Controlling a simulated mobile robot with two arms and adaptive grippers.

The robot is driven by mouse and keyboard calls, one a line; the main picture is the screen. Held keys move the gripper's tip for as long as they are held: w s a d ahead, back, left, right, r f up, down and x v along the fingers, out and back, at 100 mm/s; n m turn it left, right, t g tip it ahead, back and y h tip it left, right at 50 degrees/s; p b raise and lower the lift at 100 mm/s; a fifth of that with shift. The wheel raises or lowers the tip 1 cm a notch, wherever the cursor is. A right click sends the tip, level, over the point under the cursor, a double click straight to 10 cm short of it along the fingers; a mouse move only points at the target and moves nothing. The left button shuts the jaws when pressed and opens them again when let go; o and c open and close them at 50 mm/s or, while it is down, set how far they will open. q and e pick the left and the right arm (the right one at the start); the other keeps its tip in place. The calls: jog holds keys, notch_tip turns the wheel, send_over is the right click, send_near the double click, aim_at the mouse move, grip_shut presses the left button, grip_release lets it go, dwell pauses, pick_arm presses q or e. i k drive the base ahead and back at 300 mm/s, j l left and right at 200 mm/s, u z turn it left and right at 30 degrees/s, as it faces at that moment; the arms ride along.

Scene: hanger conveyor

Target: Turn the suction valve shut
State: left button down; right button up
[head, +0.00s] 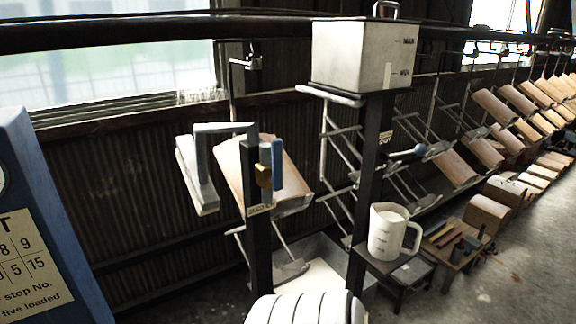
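A black post (259,262) stands in the middle of the head view. Near its top is a small brass valve body (264,178) with a blue lever (277,165) that stands upright, in line with the post. A small label (262,210) sits just below; its lettering is too small to read surely. A grey pipe arm (222,128) with a long grey head (197,178) reaches left from the post top. A second lever with a blue knob (421,150) sticks out from the tank's column at right.
A metal tank (350,58) tops a black column (367,170). A white jug (388,232) stands on a low dark stand (401,268). A hanging tilted board (236,170) is close behind the post. A blue panel (40,210) fills the left edge. Open floor lies at lower right.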

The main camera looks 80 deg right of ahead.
aim_at(276, 179)
jog(key=z, duration=2.45)
